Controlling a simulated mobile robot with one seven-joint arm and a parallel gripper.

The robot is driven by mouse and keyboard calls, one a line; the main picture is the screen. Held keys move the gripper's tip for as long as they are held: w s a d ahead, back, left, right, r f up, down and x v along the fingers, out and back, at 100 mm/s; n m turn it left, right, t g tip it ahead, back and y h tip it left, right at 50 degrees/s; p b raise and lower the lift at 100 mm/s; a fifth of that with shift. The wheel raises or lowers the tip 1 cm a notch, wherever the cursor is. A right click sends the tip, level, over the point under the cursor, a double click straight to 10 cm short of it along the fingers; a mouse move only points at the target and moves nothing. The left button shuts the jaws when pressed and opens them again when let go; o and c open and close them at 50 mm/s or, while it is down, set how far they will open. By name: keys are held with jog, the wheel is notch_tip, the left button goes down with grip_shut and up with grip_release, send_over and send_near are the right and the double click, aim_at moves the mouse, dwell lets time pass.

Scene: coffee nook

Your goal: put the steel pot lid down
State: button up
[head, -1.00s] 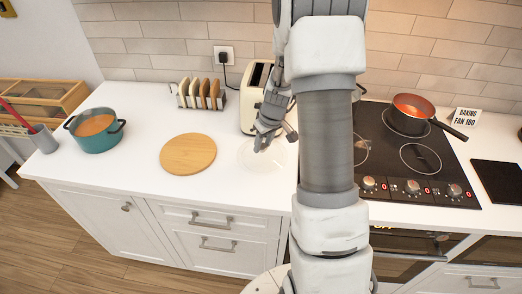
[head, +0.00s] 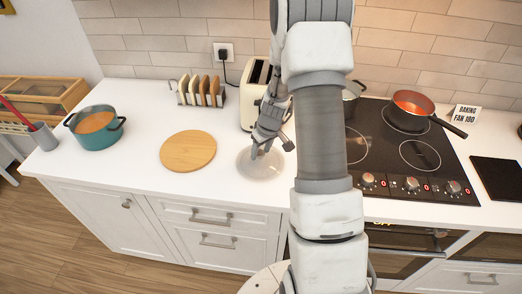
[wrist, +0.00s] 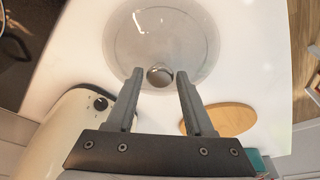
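The steel pot lid (head: 246,166) shows as a pale, see-through round disc at the white counter, right of the wooden board. In the wrist view the lid (wrist: 160,32) fills the top middle, with its round knob (wrist: 160,76) towards me. My gripper (wrist: 159,76) has its two fingers spread, one on each side of the knob, with a small gap visible on both sides. In the head view my gripper (head: 267,148) is just above the lid, and my arm hides part of the area to its right.
A round wooden board (head: 188,151) lies left of the lid. A toaster (head: 255,95) stands close behind it. A teal pot (head: 96,127), a toast rack (head: 201,92) and a hob (head: 405,145) with a red pan (head: 411,104) are further off. Counter in front of the board is clear.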

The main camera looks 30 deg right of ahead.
jog(key=shift+o, duration=1)
jog(key=shift+r, duration=0.1)
